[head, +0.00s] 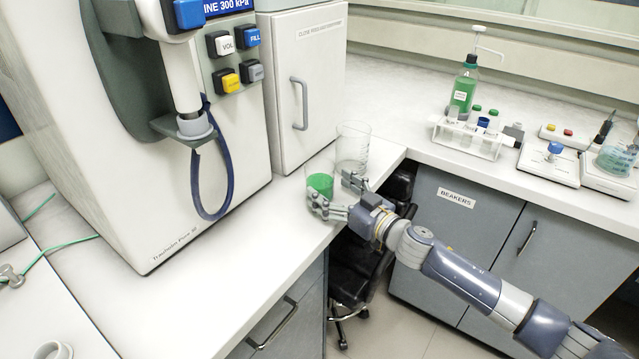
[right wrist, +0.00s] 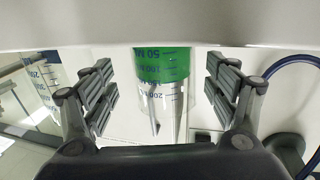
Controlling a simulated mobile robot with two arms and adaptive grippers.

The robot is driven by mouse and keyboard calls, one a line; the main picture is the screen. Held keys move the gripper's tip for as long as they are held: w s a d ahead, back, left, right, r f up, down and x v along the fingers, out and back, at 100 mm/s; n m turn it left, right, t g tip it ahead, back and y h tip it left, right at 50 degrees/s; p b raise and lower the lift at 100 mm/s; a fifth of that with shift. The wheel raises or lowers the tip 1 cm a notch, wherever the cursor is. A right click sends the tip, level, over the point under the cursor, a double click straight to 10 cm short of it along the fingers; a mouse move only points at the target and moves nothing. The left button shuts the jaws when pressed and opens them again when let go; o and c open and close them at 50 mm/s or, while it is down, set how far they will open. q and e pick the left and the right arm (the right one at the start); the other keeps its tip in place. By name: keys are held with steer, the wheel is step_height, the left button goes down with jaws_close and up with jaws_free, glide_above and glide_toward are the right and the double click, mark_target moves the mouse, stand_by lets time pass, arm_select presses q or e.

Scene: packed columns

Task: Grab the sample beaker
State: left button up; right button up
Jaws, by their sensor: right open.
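A clear beaker with green liquid (head: 320,184) stands on the white counter near its front edge. It also shows in the right wrist view (right wrist: 162,66), with volume marks on its glass. My right gripper (head: 335,194) is open, with its fingers spread to either side of this beaker. In the right wrist view the fingers (right wrist: 161,88) show gaps on both sides of the glass, so it is not gripped. A taller, empty clear beaker (head: 353,146) stands just behind and to the right. My left gripper is not in view.
A large white dispenser machine (head: 226,130) with a blue hose stands at the left. A white cabinet (head: 316,85) is behind the beakers. A tube rack (head: 468,138), a green bottle (head: 463,92) and small instruments (head: 548,160) stand on the right counter.

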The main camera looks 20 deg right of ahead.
steer(key=x, duration=0.4)
steer(key=shift+w+a+f, duration=0.15)
steer(key=shift+a, duration=0.1)
steer(key=shift+c, duration=0.6)
steer(key=c, duration=1.2)
